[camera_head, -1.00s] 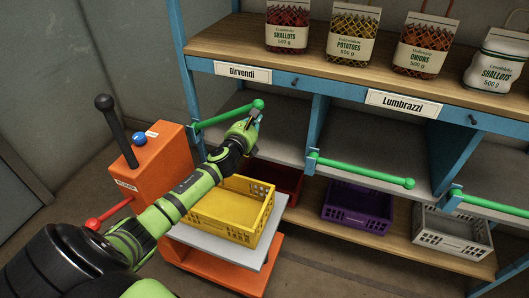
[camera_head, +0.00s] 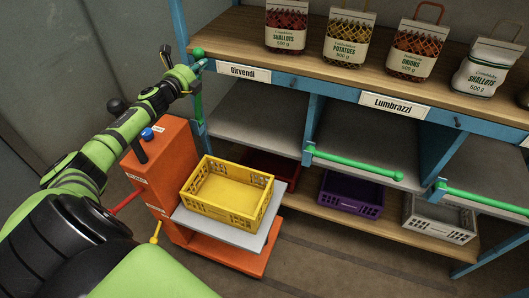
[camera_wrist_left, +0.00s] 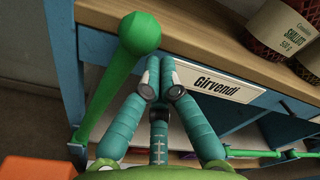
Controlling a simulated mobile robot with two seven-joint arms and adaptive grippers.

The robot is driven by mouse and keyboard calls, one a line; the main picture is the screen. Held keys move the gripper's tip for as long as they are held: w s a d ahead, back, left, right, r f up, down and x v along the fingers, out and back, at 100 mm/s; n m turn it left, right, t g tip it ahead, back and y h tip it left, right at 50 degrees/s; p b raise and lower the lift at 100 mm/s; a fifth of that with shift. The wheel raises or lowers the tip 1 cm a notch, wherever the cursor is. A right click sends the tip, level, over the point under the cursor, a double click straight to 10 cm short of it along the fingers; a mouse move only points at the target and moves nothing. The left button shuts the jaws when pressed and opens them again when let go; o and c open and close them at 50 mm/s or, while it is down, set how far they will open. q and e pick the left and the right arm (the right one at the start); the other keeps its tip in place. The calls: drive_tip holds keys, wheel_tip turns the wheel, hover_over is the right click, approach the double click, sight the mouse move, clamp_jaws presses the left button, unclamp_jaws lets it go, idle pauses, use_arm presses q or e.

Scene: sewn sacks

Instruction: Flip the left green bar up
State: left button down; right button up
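The left green bar (camera_head: 198,105) stands upright along the blue post at the left end of the shelf, its round knob at the top. In the left wrist view the bar (camera_wrist_left: 103,95) runs up to its large knob, left of my fingers. My left gripper (camera_head: 201,65) is right at the knob, near the shelf's front edge. In the left wrist view its teal fingertips (camera_wrist_left: 160,75) are drawn together with nothing visible between them; the bar is beside them, and I cannot tell whether they touch it. My right gripper is not in view.
Two other green bars (camera_head: 355,166) (camera_head: 485,198) lie across the compartment fronts. A yellow crate (camera_head: 228,207) sits on the orange cart (camera_head: 165,160). Purple (camera_head: 345,205) and grey (camera_head: 438,232) crates stand on the low shelf. Several sacks stand on top, including potatoes (camera_head: 345,38).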

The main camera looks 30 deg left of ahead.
use_arm(q)
drive_tip(key=shift+s+a+r+n, duration=0.2)
drive_tip(key=shift+a+n, duration=0.05)
drive_tip(key=shift+a, duration=0.45)
drive_tip(key=shift+s+a+r+n, duration=0.15)
drive_tip(key=shift+a+n, duration=0.1)
drive_tip(key=shift+a, duration=0.45)
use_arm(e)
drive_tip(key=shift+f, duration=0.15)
use_arm(q)
drive_tip(key=shift+s+f, duration=0.1)
